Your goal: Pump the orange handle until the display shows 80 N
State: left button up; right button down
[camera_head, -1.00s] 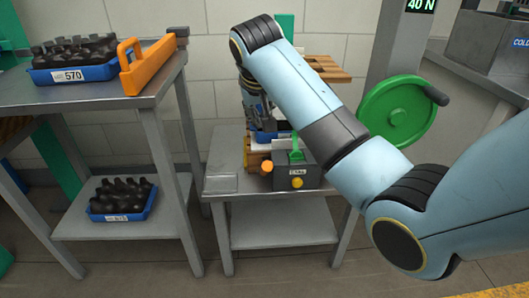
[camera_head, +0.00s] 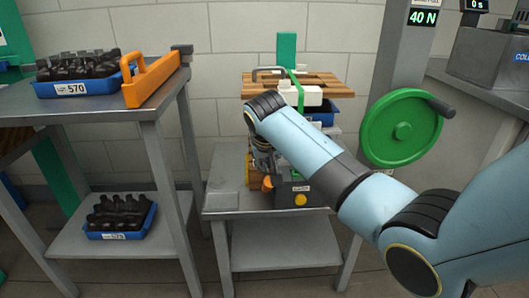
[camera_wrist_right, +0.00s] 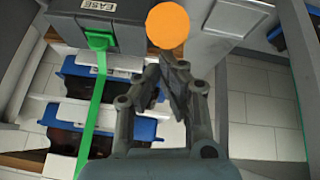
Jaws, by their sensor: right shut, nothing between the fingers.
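The display (camera_head: 423,18) on the grey column reads 40 N. The round orange handle end (camera_head: 268,182) sits beside a dark grey box (camera_head: 294,193) on the low metal table; it also shows as an orange disc in the wrist view (camera_wrist_right: 167,25). My right gripper (camera_head: 268,168) is low over the table, right by the orange handle. In the wrist view its fingers (camera_wrist_right: 175,72) are together and empty, with the handle just beyond their tips. I cannot tell if they touch it. A green strap (camera_wrist_right: 97,100) runs from the box over the stacked load. My left gripper is not in view.
A wooden pallet (camera_head: 335,83) lies on blue crates behind my right arm. A green wheel (camera_head: 402,129) is at the right. The left rack holds blue bottle crates (camera_head: 83,87) and an orange tool (camera_head: 155,78). The low table's front-left corner is clear.

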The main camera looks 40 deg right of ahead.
jog(key=shift+s+a+f, duration=0.1)
jog(key=shift+s+f, duration=0.05)
jog(key=shift+f, duration=0.1)
